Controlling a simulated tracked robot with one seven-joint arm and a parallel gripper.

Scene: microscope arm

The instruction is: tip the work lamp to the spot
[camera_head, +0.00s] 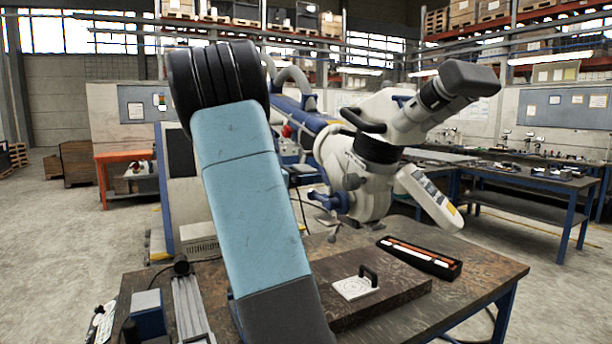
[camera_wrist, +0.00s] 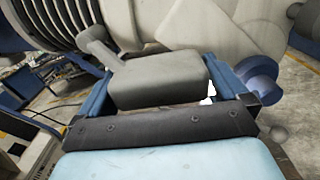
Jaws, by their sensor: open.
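A white microscope-like head (camera_head: 370,165) with a dark eyepiece end hangs over the bench on a blue arm; no plainer work lamp is seen, so I take it for the lamp. A white plate with a round mark (camera_head: 352,288) lies on the bench below it and may be the spot. In the wrist view, my gripper (camera_wrist: 165,78) is open, its blue fingers on either side of a grey block-shaped handle (camera_wrist: 160,82) on a short rod. I cannot tell whether they touch it. In the head view, my own light blue arm hides the gripper.
A small black handle (camera_head: 369,274) stands at the plate's edge. A black tray with red and white sticks (camera_head: 420,258) lies to its right on the bench (camera_head: 470,295). A blue round knob (camera_wrist: 258,80) is close to the right finger. Other benches stand behind.

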